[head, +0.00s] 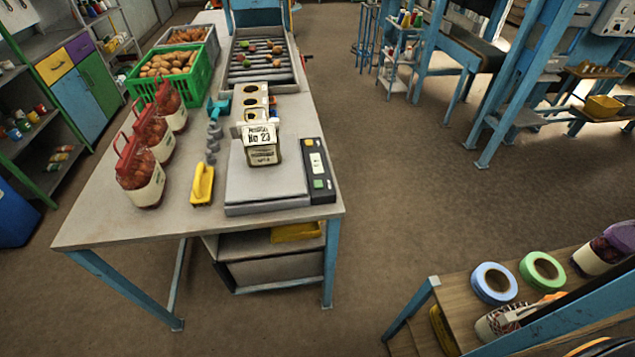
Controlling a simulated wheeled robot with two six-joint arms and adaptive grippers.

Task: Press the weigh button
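A grey flat scale (265,186) lies at the near right corner of the grey table. A dark control strip (323,190) runs along its right side. The strip has a green button (318,184) near its front end and a pale display panel (316,162) behind it. Which button is the weigh button cannot be read at this size. A container with a printed label reading "No 23" (262,156) stands at the back of the scale plate; whether it rests fully on the plate is unclear. Neither of my grippers is in view.
Red net sacks (150,190) line the table's (95,222) left side. A yellow-handled tool (202,186) lies left of the scale. A green crate (198,80) and a roller conveyor (275,75) are behind. Tape rolls (493,282) lie on a bench at lower right. Floor right of the table is clear.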

